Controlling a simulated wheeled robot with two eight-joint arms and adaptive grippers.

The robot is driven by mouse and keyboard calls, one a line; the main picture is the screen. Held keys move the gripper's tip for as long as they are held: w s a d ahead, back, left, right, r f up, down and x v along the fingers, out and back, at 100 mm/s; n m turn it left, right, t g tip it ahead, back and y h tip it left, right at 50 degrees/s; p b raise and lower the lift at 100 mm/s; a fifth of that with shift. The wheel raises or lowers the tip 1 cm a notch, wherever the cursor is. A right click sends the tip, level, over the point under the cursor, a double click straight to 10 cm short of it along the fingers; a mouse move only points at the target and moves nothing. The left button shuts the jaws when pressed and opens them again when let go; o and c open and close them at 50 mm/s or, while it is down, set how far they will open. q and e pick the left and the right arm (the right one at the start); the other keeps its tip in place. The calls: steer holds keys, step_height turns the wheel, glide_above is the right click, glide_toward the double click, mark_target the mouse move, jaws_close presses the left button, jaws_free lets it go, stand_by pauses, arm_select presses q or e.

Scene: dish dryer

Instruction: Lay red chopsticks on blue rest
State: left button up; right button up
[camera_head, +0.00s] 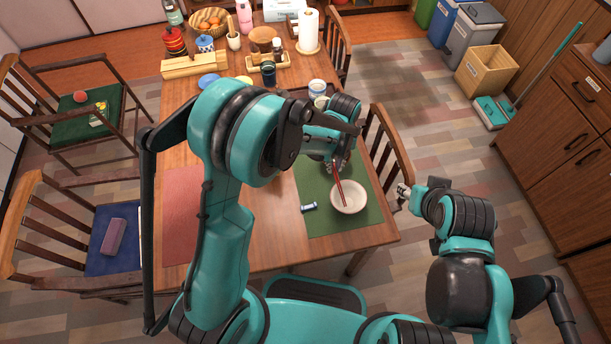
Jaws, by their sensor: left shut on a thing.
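The red chopsticks (339,186) hang steeply from my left gripper (336,164), which is shut on them. Their lower ends appear over the white bowl (349,207); I cannot tell whether they touch it. The small blue rest (309,207) lies on the green placemat (362,226), left of the bowl. My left arm covers part of the table and hides much of its gripper. My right gripper (404,191) is off the table's right side, near a chair; its fingers are too small to read.
The wooden table (280,258) also carries a pink placemat (182,213) on the left. Jars, a paper towel roll (308,30) and an egg bowl (209,24) stand at the far end. Chairs flank the table, one (390,150) close to my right gripper.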

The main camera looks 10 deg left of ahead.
arm_select(q)
steer(key=a+f+b, duration=0.1)
steer(key=a+f, duration=0.1)
steer(key=a, duration=0.1)
steer(key=a+f, duration=0.2)
steer(key=a, duration=0.1)
steer(key=a+f+b, duration=0.1)
steer(key=a, duration=0.2)
steer(key=shift+w+a+f+b, duration=0.2)
steer(key=shift+w+f+b, duration=0.1)
steer(key=shift+f, duration=0.1)
step_height(320, 180, down, 4)
steer(key=shift+f+b, duration=0.1)
steer(key=shift+b, duration=0.8)
steer(key=shift+s, duration=0.1)
steer(key=shift+f+b, duration=0.5)
steer(key=shift+b, duration=0.15)
steer(key=o, duration=0.7)
steer(key=shift+o, duration=0.4)
steer(key=shift+r, duration=0.1)
